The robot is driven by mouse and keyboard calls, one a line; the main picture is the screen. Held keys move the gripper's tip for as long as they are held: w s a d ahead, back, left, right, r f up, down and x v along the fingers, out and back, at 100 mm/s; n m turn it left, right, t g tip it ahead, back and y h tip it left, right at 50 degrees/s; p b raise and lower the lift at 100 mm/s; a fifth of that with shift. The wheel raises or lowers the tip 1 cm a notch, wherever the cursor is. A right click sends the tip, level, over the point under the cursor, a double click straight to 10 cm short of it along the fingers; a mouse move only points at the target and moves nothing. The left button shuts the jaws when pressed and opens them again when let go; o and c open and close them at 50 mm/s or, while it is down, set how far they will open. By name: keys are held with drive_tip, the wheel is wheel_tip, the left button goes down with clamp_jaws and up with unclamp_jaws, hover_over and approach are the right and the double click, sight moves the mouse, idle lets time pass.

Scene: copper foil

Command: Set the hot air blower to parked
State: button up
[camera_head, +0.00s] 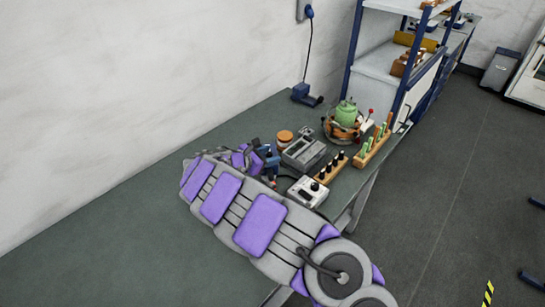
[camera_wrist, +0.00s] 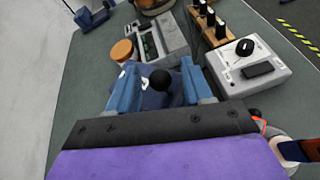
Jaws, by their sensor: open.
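My gripper (camera_head: 267,160) is over the green table, its blue fingers spread apart. In the wrist view, a dark blue body (camera_wrist: 153,97) with a round black knob (camera_wrist: 161,80) stands between the fingers of my gripper (camera_wrist: 160,70). The knob shows clear space on both sides; contact lower down is hidden. Another dark blue device (camera_head: 305,95), with a black cable running up the wall, sits at the table's far end. It also shows in the wrist view (camera_wrist: 92,18). I cannot tell for certain which blue thing is the hot air blower.
Near my gripper are an orange-lidded jar (camera_head: 285,137), a grey instrument (camera_head: 303,152), a white knob box (camera_head: 308,191) and a wooden rack (camera_head: 330,168). A green vessel (camera_head: 346,114) and green-tube rack (camera_head: 373,148) stand farther right. The table's near left (camera_head: 110,235) is clear.

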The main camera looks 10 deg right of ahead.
drive_tip(key=shift+x, duration=1.2)
drive_tip(key=shift+a, duration=0.1)
drive_tip(key=shift+a, duration=0.1)
drive_tip(key=shift+c, duration=0.2)
drive_tip(key=c, duration=0.4)
clamp_jaws()
